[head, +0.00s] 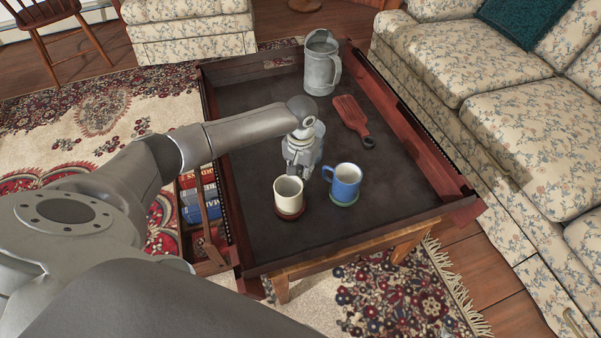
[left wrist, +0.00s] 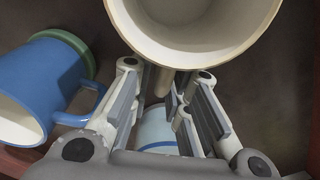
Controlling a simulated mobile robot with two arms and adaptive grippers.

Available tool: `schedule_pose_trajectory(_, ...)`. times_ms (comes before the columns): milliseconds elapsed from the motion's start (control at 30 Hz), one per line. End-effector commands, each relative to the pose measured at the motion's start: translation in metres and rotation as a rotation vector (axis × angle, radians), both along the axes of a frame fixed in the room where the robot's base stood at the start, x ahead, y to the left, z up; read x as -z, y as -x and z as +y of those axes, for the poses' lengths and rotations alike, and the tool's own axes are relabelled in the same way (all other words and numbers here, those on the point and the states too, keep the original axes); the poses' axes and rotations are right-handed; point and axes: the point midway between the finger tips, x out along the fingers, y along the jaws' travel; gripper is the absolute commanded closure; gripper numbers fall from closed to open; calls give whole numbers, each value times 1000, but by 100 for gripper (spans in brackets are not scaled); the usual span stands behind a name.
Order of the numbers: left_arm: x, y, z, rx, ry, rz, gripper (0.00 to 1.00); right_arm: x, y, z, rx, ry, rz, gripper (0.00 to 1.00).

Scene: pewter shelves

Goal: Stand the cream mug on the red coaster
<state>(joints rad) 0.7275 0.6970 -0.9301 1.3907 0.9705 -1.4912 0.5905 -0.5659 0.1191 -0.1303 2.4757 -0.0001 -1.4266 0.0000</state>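The cream mug (head: 288,196) stands upright near the front of the dark table top. The red coaster (head: 290,215) shows as a dark red rim right under its base. My left gripper (head: 297,172) is just behind the mug, pointing down. In the left wrist view the mug (left wrist: 195,45) fills the top, and its handle (left wrist: 163,80) comes down between the fingers. The left gripper there (left wrist: 163,85) is open, with room beside the handle; I see no clear grip. The mug hides most of the coaster. My right gripper is not in view.
A blue mug (head: 345,183) on a green coaster (head: 344,202) stands close at the right. A grey metal pitcher (head: 320,68) and a red paddle-shaped board (head: 350,115) are farther back. Raised red edges (head: 425,150) flank the table top. The right front is clear.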

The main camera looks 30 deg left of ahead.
Motion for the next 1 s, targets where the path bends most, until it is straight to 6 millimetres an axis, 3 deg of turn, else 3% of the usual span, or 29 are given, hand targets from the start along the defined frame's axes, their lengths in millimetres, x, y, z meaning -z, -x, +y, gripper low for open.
schedule_pose_trajectory(100,0,0,0,0,0,0,66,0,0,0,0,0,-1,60)
schedule_pose_trajectory(467,-3,0,0,0,0,0,66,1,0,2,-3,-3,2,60)
schedule_pose_trajectory(567,-15,-1,0,0,1,-3,66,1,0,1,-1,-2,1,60)
schedule_pose_trajectory(1000,-101,-2,0,0,0,-3,66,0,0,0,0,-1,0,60)
